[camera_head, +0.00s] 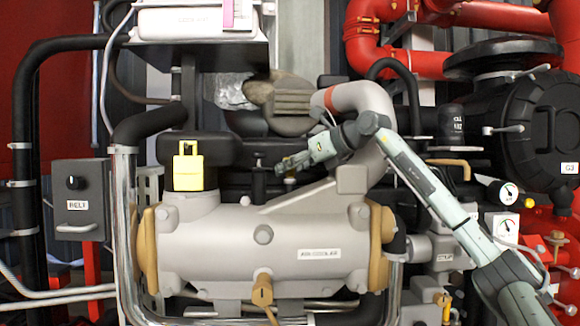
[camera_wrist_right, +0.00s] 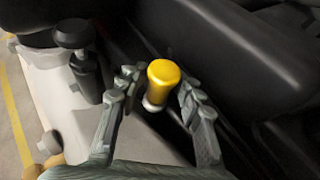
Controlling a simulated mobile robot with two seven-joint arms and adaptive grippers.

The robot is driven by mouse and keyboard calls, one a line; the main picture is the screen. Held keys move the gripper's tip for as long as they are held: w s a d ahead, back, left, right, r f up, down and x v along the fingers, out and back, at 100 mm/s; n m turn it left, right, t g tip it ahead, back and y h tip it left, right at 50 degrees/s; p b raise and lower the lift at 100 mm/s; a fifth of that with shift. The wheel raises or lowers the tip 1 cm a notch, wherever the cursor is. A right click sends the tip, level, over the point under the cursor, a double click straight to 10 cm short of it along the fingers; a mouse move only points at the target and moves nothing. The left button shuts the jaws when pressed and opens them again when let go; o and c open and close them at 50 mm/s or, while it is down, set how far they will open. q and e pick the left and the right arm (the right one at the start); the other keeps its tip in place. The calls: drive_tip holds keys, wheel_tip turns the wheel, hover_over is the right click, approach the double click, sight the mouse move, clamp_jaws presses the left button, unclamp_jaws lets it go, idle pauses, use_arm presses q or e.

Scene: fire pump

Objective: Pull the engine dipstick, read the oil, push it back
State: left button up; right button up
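The yellow knob of the dipstick (camera_wrist_right: 163,78) stands up on a pale collar in the right wrist view. My right gripper (camera_wrist_right: 160,95) has its fingers spread to either side of this knob, with a small gap visible, so it is open and not clamped on it. In the head view my right gripper (camera_head: 290,165) reaches in from the right, above the grey engine cylinder (camera_head: 240,240). The knob is too small or hidden to make out there. My left gripper is not in view.
A black knob on a stem (camera_wrist_right: 75,35) stands left of the fingers. A black cover (camera_wrist_right: 225,40) rises close on the right. A yellow padlock-shaped piece (camera_head: 188,166) sits further left, and a grey bent pipe (camera_head: 365,100) runs behind my right arm.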

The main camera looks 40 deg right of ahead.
drive_tip(key=shift+o, duration=0.3)
drive_tip(key=shift+r, duration=0.2)
drive_tip(key=shift+s+r, duration=0.1)
drive_tip(key=shift+s, duration=0.2)
drive_tip(key=v, duration=1.1)
drive_tip(key=shift+s, duration=0.2)
